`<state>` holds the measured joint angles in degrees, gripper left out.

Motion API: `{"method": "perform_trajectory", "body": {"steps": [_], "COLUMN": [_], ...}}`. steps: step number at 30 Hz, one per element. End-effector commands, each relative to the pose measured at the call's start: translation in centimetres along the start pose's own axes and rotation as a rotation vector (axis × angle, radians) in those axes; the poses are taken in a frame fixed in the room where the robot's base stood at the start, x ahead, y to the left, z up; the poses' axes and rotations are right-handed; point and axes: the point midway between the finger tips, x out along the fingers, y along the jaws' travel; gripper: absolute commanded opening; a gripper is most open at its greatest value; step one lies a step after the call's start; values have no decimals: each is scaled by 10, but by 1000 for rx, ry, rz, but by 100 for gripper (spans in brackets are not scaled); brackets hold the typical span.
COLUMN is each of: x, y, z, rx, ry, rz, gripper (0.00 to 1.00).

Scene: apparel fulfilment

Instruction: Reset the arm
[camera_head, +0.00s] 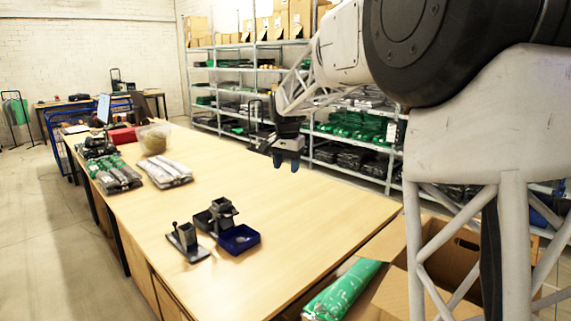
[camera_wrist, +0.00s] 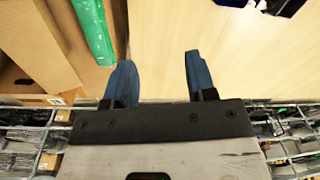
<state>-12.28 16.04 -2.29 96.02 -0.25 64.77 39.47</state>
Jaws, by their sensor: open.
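My gripper (camera_head: 286,161) hangs above the far right side of the wooden table, with its fingers pointing down and nothing between them. In the wrist view my gripper (camera_wrist: 157,82) shows two blue fingers spread apart, with bare table top and a strip of the box edge beyond them. My arm reaches in from the right of the head view and is raised above the table.
The table (camera_head: 310,215) is bare on its right half. A blue bin (camera_head: 239,239) and black holders stand near its front. Packed bags (camera_head: 165,172) lie further left. A cardboard box (camera_head: 395,290) with a green package (camera_head: 343,290) stands at the right. Shelves (camera_head: 340,158) line the back.

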Motion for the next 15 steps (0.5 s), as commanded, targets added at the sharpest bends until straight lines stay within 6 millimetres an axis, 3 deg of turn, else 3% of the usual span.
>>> {"method": "perform_trajectory", "body": {"steps": [15], "x": [-37], "y": [105], "z": [71], "rx": [-99], "ry": [30], "rz": [-13], "gripper": [51]}}
